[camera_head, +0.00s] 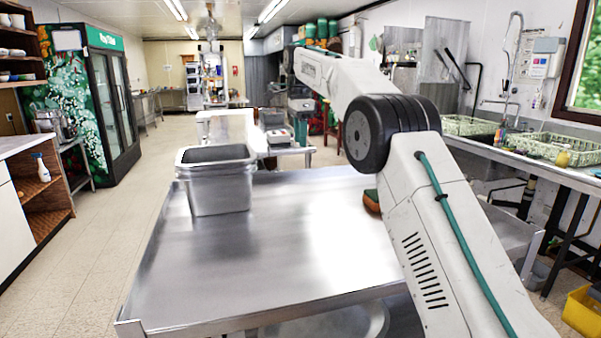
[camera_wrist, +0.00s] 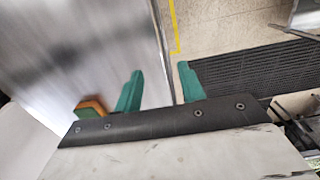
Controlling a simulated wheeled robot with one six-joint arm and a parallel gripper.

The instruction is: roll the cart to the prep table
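A stainless steel cart top (camera_head: 270,235) fills the middle foreground of the head view, with part of a lower shelf below its front edge. A grey metal tub (camera_head: 218,180) stands at its far left corner. In the wrist view my gripper (camera_wrist: 160,68) has two green fingers apart, with nothing held. The edge of the steel top (camera_wrist: 120,40) runs between the fingers; I cannot tell whether they touch it. In the head view my arm hides the gripper.
An orange and green sponge (camera_head: 371,200) lies on the steel top, also in the wrist view (camera_wrist: 92,105). A sink counter (camera_head: 500,150) with racks runs along the right wall. A yellow bucket (camera_head: 583,312) stands front right. The left floor (camera_head: 115,225) is clear.

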